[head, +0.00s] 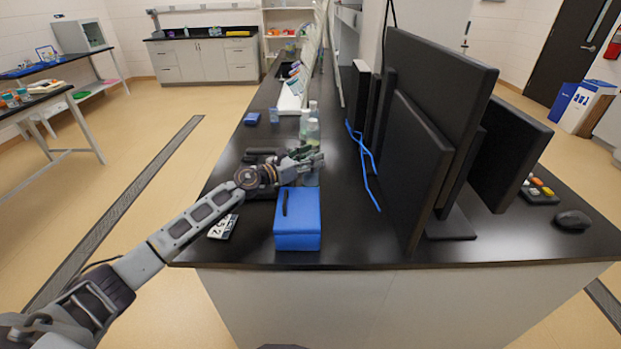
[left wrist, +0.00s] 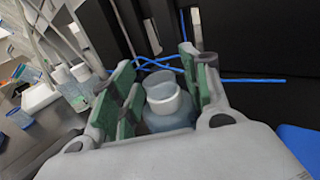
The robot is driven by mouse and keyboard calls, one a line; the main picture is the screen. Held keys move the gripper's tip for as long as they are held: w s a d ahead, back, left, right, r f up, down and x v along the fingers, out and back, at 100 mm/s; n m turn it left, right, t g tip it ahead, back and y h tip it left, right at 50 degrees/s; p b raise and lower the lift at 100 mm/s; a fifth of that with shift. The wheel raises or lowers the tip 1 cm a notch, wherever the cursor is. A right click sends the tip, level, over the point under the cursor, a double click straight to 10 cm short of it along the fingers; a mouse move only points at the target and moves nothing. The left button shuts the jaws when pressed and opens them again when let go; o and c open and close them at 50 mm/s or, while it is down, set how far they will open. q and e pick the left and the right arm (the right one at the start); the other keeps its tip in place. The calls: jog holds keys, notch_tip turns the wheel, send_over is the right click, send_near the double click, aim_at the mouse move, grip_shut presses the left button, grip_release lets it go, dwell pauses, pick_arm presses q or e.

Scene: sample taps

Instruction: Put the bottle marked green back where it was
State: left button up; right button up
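My left gripper (head: 308,160) is low over the black bench, behind a blue box. In the left wrist view its green-padded fingers (left wrist: 163,85) stand on either side of a clear bottle with a whitish cap (left wrist: 168,104). I cannot tell whether the pads press on it. In the head view the gripper mostly hides this bottle. Other clear bottles (head: 312,131) stand just behind the gripper; they also show in the left wrist view (left wrist: 62,78). I cannot make out a green mark on the held-between bottle. My right gripper is not in view.
The blue box (head: 298,222) stands at the bench's front edge, beside a numbered card (head: 223,227). Black monitors (head: 425,130) and a blue cable (head: 363,165) are close on the right. A small blue item (head: 251,118) lies at the back left.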

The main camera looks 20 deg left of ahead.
pick_arm(q)
grip_shut()
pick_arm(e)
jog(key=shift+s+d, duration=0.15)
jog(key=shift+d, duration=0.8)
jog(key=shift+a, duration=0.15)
